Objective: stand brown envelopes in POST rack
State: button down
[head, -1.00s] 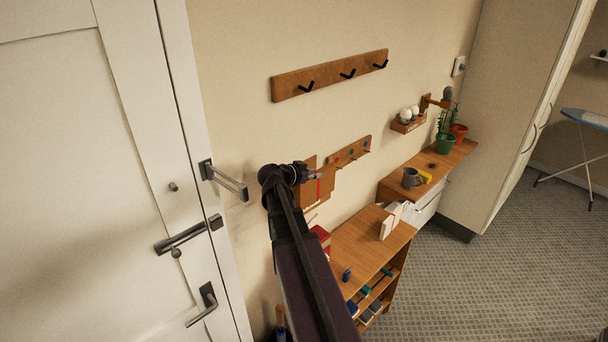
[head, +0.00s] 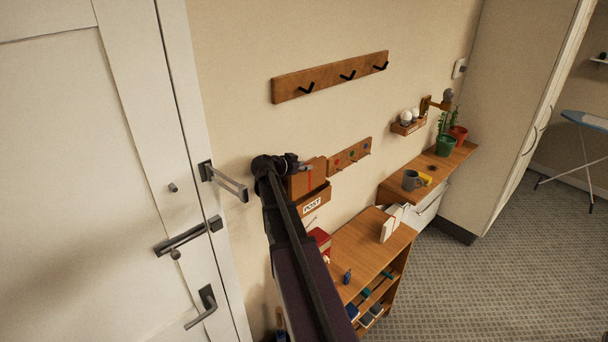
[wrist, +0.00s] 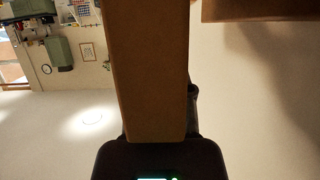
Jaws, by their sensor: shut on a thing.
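The envelope hangs upright just above the wooden POST rack (head: 311,203) on the wall, whose white label shows. I cannot tell whether its lower edge is inside the rack or only over it. In the wrist view the held envelope (wrist: 146,70) fills the middle, and a brown edge, perhaps the rack (wrist: 262,9), shows at the upper right. The inside of the rack is hidden.
A peg board (head: 350,156) with coloured pegs is right beside the rack. A hook rail (head: 330,76) is above. Below is a wooden shelf unit (head: 365,240) with white upright items (head: 392,222) and a red box (head: 321,238). A door handle (head: 230,186) sticks out to the left.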

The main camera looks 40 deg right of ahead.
aim_at(304, 175)
jog(key=shift+w+f+b, duration=0.15)
jog(key=shift+f+b, duration=0.75)
jog(key=shift+f, duration=0.05)
jog(key=shift+w+f+b, duration=0.15)
jog(key=shift+f+b, duration=0.7)
jog(key=shift+f, duration=0.05)
jog(key=shift+f+b, duration=0.3)
jog(key=shift+b, duration=0.05)
jog(key=shift+f+b, duration=0.3)
jog(key=shift+c, duration=2.4)
grip_release()
jog(key=shift+r, duration=0.2)
